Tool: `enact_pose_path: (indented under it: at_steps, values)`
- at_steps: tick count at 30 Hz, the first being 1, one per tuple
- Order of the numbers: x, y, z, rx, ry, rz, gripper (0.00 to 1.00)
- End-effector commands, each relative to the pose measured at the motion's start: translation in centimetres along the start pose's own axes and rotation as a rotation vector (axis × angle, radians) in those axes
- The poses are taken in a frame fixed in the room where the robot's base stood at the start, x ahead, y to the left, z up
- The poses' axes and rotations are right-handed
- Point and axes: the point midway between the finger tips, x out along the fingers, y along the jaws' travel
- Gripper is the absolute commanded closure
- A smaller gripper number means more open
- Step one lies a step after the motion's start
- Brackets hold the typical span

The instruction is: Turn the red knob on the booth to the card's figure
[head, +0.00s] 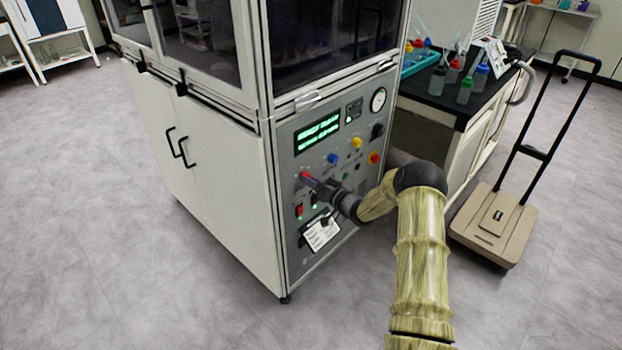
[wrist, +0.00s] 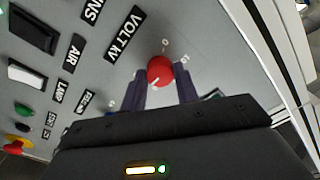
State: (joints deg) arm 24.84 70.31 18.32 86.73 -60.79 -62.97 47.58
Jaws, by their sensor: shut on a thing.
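The red knob (head: 306,177) is at the left of the grey control panel (head: 300,240) on the booth. It shows clearly in the wrist view (wrist: 160,69), with a pale mark near its lower-left edge. Small scale marks surround it, with a label reading "VOLT" beside it. My gripper (head: 312,182) is at the panel, its two dark fingers (wrist: 161,86) on either side of the knob, shut on it. The green display (head: 318,132) is also unreadable here.
Near the knob are a blue knob (head: 333,158), a yellow knob (head: 357,142), a red button (head: 374,157) and a red switch (head: 299,211). A round gauge (head: 378,100) is above. A hand trolley (head: 490,222) and a bench with bottles (head: 440,103) stand right.

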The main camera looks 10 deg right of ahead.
Motion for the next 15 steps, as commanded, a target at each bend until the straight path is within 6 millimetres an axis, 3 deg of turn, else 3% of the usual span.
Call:
enact_pose_path:
  at_steps: [15]
  values:
    - [-0.15, 0.06, 0.55, 0.413, -0.011, 0.005, 0.93]
